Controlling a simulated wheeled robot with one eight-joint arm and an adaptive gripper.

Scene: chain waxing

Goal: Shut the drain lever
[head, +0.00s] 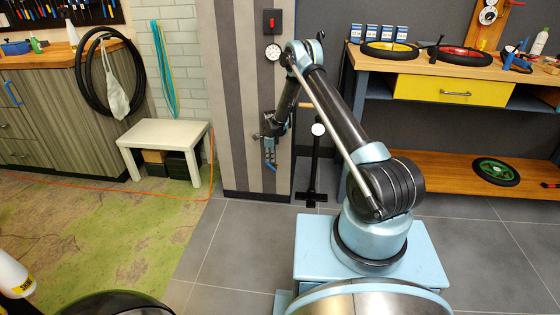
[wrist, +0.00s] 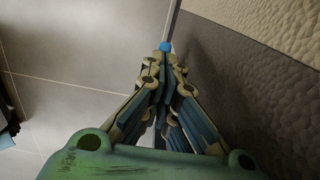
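I cannot make out a drain lever in either view. My gripper (head: 270,164) hangs downward in front of the striped pillar (head: 238,110) in the head view, with its blue fingers close together. In the wrist view the fingers of my gripper (wrist: 165,48) come together at their tips, with a small blue tip showing and nothing visible between them. The gripper looks shut and empty. In the wrist view it is close to a rough brown and dark surface on the right, with pale floor tiles on the left.
A red switch (head: 271,21) and a round dial (head: 273,52) are on the pillar. A black stand (head: 316,165) stands right of my gripper. A white stool (head: 166,135) is at left, a workbench (head: 400,66) with wheels at right. Tiled floor in front is clear.

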